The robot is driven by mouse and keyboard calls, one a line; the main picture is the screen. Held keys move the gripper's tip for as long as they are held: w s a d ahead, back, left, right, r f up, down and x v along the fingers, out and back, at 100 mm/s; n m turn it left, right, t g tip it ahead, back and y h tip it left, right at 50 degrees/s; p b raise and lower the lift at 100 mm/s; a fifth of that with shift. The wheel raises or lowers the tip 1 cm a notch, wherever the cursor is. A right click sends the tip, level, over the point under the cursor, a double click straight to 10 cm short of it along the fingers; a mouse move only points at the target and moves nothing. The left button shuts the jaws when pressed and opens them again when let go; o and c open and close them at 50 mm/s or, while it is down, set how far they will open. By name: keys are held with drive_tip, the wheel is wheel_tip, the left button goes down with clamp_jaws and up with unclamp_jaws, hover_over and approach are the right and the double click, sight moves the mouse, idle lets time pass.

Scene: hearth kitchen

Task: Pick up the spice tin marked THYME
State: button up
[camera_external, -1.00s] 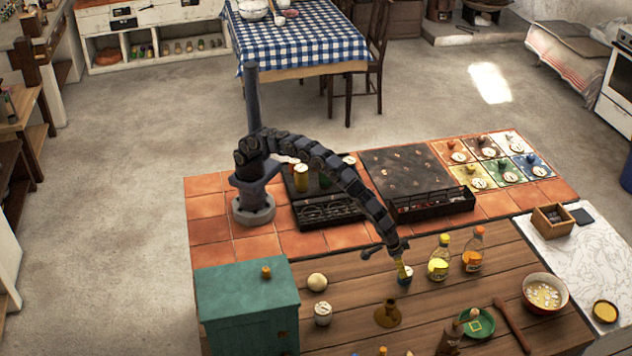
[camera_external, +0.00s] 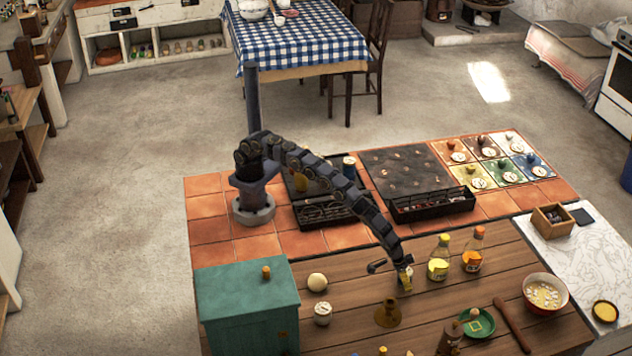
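I cannot read the word THYME on any tin in this view.
Two bottles (camera_external: 439,258) (camera_external: 473,250) stand close right of my gripper. A brown funnel-like piece (camera_external: 388,313) stands in front of it, and a white-topped jar (camera_external: 322,313) to the left. A green cabinet (camera_external: 247,305), a bowl (camera_external: 545,294) and a green dish (camera_external: 478,322) also occupy the worktop.

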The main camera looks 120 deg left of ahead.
drive_tip(key=c, duration=0.7)
drive_tip(key=shift+r, duration=0.1)
drive_tip(key=shift+c, duration=0.2)
